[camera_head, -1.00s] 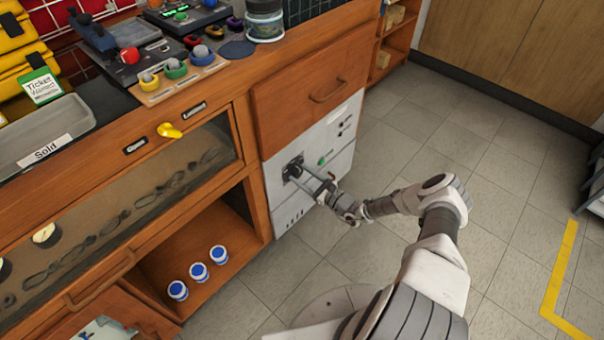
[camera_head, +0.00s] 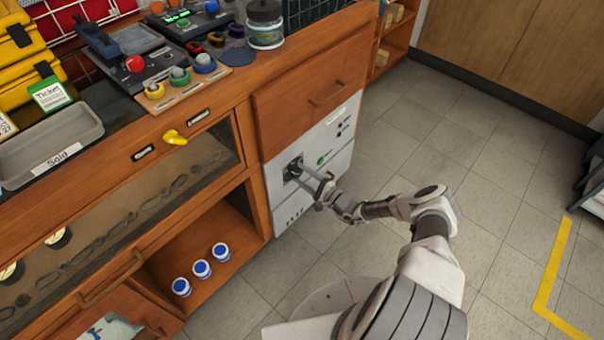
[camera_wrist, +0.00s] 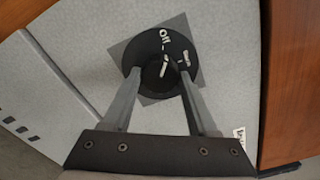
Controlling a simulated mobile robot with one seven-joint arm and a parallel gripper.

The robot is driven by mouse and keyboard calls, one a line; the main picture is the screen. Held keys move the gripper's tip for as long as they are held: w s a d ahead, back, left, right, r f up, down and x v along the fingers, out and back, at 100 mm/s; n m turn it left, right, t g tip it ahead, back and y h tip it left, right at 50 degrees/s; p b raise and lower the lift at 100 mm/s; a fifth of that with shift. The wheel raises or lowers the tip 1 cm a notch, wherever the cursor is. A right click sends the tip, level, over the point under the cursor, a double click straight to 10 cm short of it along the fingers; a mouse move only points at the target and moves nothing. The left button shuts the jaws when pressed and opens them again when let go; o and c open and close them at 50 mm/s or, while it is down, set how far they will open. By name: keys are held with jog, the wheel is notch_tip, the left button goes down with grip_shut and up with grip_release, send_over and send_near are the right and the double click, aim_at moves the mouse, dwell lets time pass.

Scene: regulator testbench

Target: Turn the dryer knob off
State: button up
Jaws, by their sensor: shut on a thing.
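The black dryer knob (camera_wrist: 160,76) sits on a round black dial (camera_wrist: 172,50) marked "Off" and "Run" in white, on a grey square plate. Its white pointer line points up, close to the "Off" mark. My gripper (camera_wrist: 158,84) has one finger on each side of the knob and is shut on it. In the head view, my gripper (camera_head: 308,177) reaches the knob on the white dryer panel (camera_head: 290,212). The knob is mostly hidden there by the fingers.
A wooden drawer (camera_head: 310,95) is above the panel. To the left is an open shelf with several blue-topped jars (camera_head: 201,269). The counter above holds a grey "Sold" tray (camera_head: 45,147) and coloured knobs.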

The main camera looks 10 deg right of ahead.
jog(key=shift+n, duration=0.8)
jog(key=o, duration=1.4)
jog(key=shift+p, duration=0.3)
jog(key=p+v, duration=0.3)
jog(key=v, duration=1.4)
jog(key=shift+s+d, duration=0.15)
jog(key=shift+s, duration=0.05)
jog(key=shift+r, duration=0.1)
